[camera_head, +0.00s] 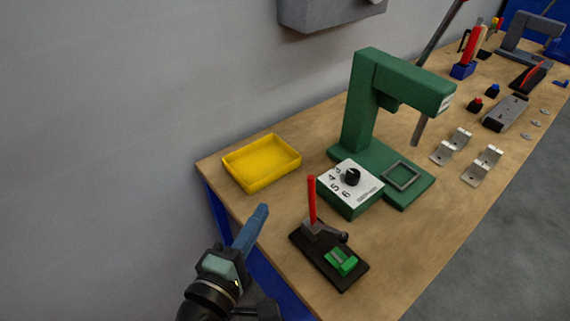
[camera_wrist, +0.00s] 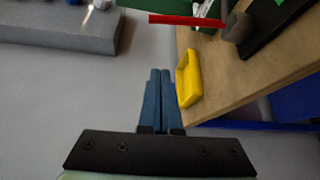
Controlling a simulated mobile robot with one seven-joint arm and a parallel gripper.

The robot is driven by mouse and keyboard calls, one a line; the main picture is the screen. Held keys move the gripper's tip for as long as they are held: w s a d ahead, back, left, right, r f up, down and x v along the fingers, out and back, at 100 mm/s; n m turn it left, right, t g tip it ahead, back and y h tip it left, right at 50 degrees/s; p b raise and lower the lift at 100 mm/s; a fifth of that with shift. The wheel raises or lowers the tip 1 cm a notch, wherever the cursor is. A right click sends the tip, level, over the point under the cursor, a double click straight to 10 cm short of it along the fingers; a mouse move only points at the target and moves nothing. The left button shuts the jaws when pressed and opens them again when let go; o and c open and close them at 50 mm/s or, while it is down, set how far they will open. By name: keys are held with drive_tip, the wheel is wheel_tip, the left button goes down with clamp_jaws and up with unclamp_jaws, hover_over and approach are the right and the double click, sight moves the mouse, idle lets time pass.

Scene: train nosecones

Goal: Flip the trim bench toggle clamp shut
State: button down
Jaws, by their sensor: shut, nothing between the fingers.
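The toggle clamp (camera_head: 318,230) is on a black base plate near the front left corner of the bench. Its red handle (camera_head: 312,201) stands upright. A green block (camera_head: 341,262) sits on the plate at the clamp's front end. In the wrist view the red handle (camera_wrist: 187,20) shows at the top, with part of the dark base (camera_wrist: 268,24) at the top right. My gripper (camera_head: 262,210) is shut and empty, left of the clamp and apart from it, near the bench's left edge. Its blue fingers lie together in the wrist view (camera_wrist: 160,74).
A yellow tray (camera_head: 262,163) lies at the bench's back left corner. A green press (camera_head: 372,120) with a white dial panel (camera_head: 350,180) stands behind the clamp. Metal brackets (camera_head: 451,146) and tools fill the bench farther right. A grey box (camera_head: 325,12) hangs on the wall.

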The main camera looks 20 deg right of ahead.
drive_tip(key=shift+s+a+r, duration=0.1)
drive_tip(key=shift+s+a, duration=0.05)
idle(0.3)
drive_tip(key=w+d+p, duration=0.3)
drive_tip(key=w+d, duration=0.1)
drive_tip(key=d, duration=0.4)
drive_tip(key=shift+w+d, duration=0.2)
drive_tip(key=shift+d, duration=0.05)
drive_tip(key=shift+s+f+b, duration=0.15)
drive_tip(key=shift+f+b, duration=0.1)
drive_tip(key=shift+b, duration=0.35)
drive_tip(key=shift+s+d+r+b, duration=0.1)
drive_tip(key=shift+s+r+b, duration=0.1)
drive_tip(key=shift+b, duration=0.15)
